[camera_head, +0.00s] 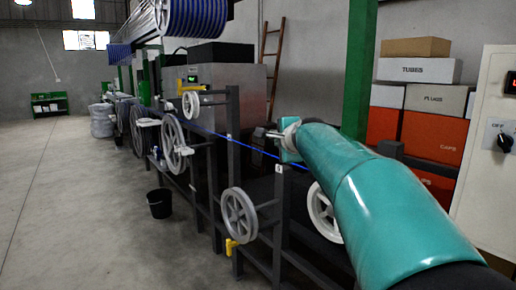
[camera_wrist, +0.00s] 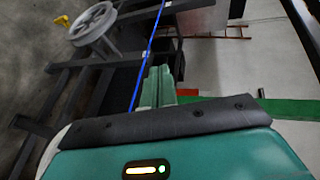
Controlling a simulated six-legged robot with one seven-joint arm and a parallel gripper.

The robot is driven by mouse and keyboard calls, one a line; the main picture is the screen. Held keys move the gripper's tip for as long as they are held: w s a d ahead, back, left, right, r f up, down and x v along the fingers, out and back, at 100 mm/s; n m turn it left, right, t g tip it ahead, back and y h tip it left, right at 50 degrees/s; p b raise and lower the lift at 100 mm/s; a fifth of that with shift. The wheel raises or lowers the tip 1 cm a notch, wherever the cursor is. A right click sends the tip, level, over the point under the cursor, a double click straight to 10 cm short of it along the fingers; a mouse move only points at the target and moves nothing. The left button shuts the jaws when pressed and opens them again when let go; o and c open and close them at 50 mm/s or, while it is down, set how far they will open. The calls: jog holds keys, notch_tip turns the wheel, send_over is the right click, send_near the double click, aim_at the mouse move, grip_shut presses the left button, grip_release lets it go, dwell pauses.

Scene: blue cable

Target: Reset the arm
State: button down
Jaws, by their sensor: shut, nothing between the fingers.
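My teal arm reaches from the lower right of the head view over the machine line. My gripper (camera_head: 272,134) is at its far end, close to the blue cable (camera_head: 250,151). In the wrist view my gripper (camera_wrist: 161,72) shows its two green fingers together, with nothing between them. The blue cable (camera_wrist: 151,45) runs just left of the fingers there. I cannot tell whether they touch it.
Dark metal frames with grey wheels (camera_head: 238,215) stand below and left of my arm. A black bucket (camera_head: 159,203) sits on the floor. Stacked boxes (camera_head: 416,70), a green post (camera_head: 359,70) and a white cabinet (camera_head: 492,150) are at right. The left floor is clear.

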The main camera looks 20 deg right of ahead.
jog(key=shift+f, duration=0.1)
jog(key=s+a+f+n+g, duration=0.3)
jog(key=s+f+n, duration=0.3)
jog(key=s, duration=0.6)
jog(key=s+a+f+n+g, duration=0.3)
jog(key=s+f+n, duration=0.3)
jog(key=s+f, duration=0.5)
jog(key=s+a+f+n+g, duration=0.3)
jog(key=s+a+f+n, duration=0.2)
jog(key=s, duration=1)
notch_tip(320, 180, down, 3)
jog(key=shift+s+f+n+y, duration=0.15)
jog(key=shift+s+n+y, duration=0.15)
jog(key=shift+n, duration=0.4)
jog(key=shift+d, duration=0.15)
